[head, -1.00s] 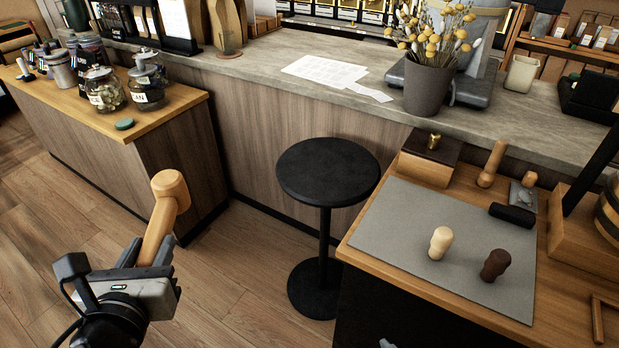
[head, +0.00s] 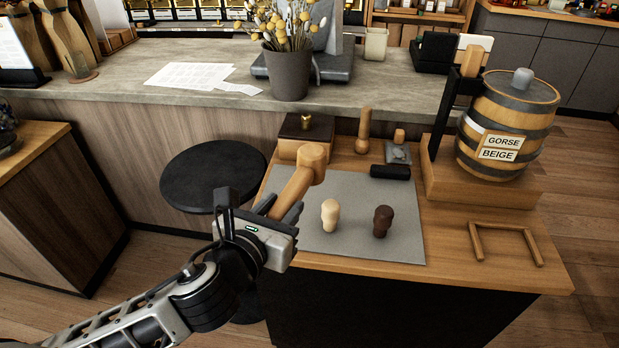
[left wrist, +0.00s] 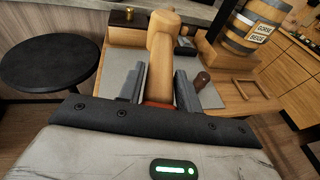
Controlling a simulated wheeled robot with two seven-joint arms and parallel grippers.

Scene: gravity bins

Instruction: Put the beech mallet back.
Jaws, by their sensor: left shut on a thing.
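The beech mallet is a pale wooden mallet with a rounded head (head: 313,160). My left gripper (head: 277,212) is shut on its handle and holds it over the left edge of the wooden table (head: 500,275), head up and tilted right. In the left wrist view the mallet (left wrist: 160,70) rises between the fingers (left wrist: 158,88), and its lower handle end is hidden. A three-sided wooden frame (head: 474,238) lies on the table at the right, with bare wood inside it. My right gripper is not in view.
A grey mat (head: 345,190) carries a cream knob (head: 329,215) and a dark brown knob (head: 382,221). A barrel (head: 500,115) labelled GORSE BEIGE stands on a wooden block. Behind are a dark box (head: 305,130) and a wooden pestle-like tool (head: 363,130). A black stool (head: 205,175) stands left.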

